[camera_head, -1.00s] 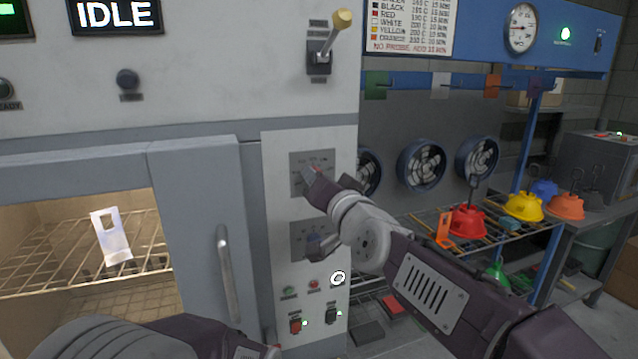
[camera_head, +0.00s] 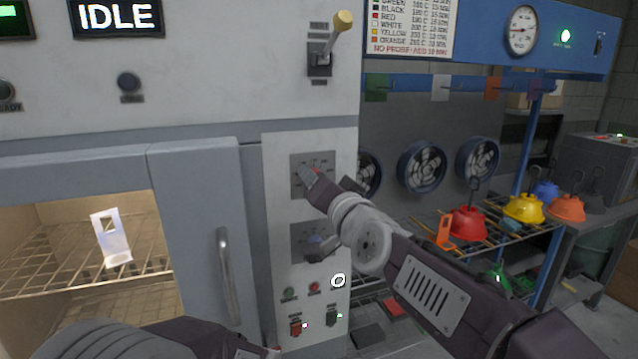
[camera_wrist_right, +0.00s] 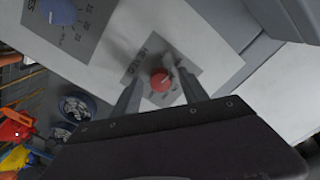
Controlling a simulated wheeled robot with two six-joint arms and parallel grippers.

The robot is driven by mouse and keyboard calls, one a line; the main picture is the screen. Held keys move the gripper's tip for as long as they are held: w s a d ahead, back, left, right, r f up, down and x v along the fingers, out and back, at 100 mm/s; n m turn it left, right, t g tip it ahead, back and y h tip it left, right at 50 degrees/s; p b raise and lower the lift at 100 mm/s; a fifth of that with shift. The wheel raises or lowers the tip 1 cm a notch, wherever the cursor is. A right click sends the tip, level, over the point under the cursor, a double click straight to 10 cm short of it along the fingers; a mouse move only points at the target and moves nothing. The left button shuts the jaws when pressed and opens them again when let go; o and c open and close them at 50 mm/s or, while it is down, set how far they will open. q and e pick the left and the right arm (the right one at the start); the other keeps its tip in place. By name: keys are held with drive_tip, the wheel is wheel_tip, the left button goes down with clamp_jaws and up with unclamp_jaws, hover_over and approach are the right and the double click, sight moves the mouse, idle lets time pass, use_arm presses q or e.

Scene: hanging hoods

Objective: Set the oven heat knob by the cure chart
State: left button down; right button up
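The red heat knob (camera_wrist_right: 160,80) sits on a grey dial plate in the right wrist view, between my right gripper's (camera_wrist_right: 160,92) two spread fingers, with gaps on both sides. In the head view the gripper (camera_head: 307,174) is in front of the upper dial plate (camera_head: 298,160) and hides most of the knob. A blue knob (camera_wrist_right: 60,12) is on the other dial, also partly visible in the head view (camera_head: 313,240). The cure chart (camera_head: 410,25) lists colours with temperatures and minutes; its top is cut off. My left arm is at the bottom left; its fingers are not clearly visible.
The oven door (camera_head: 200,220) with its handle (camera_head: 229,275) is left of the panel. A lever (camera_head: 330,45) is above the dials, buttons and switches below. Coloured hoods (camera_head: 468,222) stand on a rack (camera_head: 485,250) at right. The display (camera_head: 115,17) reads IDLE.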

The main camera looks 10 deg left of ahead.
drive_tip(key=v, duration=0.9)
drive_tip(key=shift+d, duration=0.1)
